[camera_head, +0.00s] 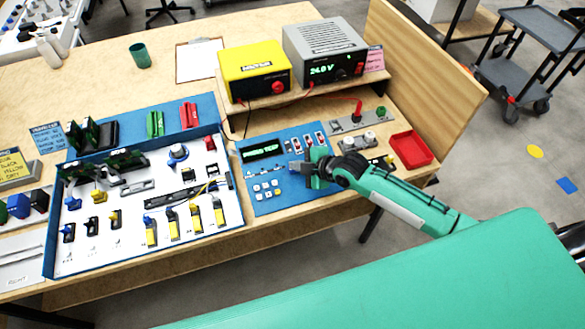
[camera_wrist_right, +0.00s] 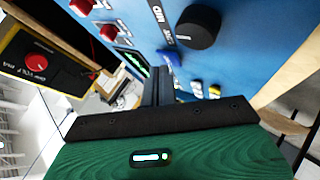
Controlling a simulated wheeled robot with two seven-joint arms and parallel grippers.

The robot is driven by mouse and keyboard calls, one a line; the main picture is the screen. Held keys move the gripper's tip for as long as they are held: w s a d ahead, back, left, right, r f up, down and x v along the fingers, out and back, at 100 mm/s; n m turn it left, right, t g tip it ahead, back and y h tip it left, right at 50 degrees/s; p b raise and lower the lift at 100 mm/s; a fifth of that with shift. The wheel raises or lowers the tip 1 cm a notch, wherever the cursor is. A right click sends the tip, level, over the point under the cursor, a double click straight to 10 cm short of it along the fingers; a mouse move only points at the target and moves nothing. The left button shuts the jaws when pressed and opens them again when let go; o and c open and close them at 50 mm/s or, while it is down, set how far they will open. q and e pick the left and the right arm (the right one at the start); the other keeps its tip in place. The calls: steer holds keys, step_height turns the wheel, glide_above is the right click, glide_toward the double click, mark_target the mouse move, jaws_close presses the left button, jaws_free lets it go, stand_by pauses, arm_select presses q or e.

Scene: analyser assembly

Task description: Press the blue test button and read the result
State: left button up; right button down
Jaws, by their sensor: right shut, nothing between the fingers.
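The blue control panel (camera_head: 262,199) lies on the bench, with a dark display (camera_head: 262,149) showing green text that looks like "PRESS TEST". My right gripper (camera_head: 295,167) is shut and empty, low over the panel's right middle. In the right wrist view its closed fingers (camera_wrist_right: 158,88) point at the panel, close to a small blue button (camera_wrist_right: 168,57). I cannot tell whether the fingertips touch it. In the head view the gripper seems to hide this button. The display (camera_wrist_right: 132,63) also shows in the wrist view, at a steep angle. My left gripper is out of view.
Red-topped switches (camera_head: 307,141) and white keys (camera_head: 266,190) are on the panel. A yellow meter (camera_head: 254,70) and a grey supply (camera_head: 325,50) reading 24.0 V stand behind. A blue-walled parts tray (camera_head: 137,257) is left, a red bin (camera_head: 411,149) right.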

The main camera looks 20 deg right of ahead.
steer(key=shift+f, duration=0.4)
stand_by(0.4)
steer(key=shift+r, duration=0.1)
steer(key=shift+s+r+p, duration=0.15)
steer(key=shift+r+p, duration=0.4)
steer(key=shift+r, duration=0.2)
steer(key=r+p, duration=0.2)
steer(key=s+r+p, duration=0.1)
steer(key=r+p, duration=0.1)
steer(key=shift+r+p, duration=0.35)
steer(key=shift+r, duration=0.05)
stand_by(0.4)
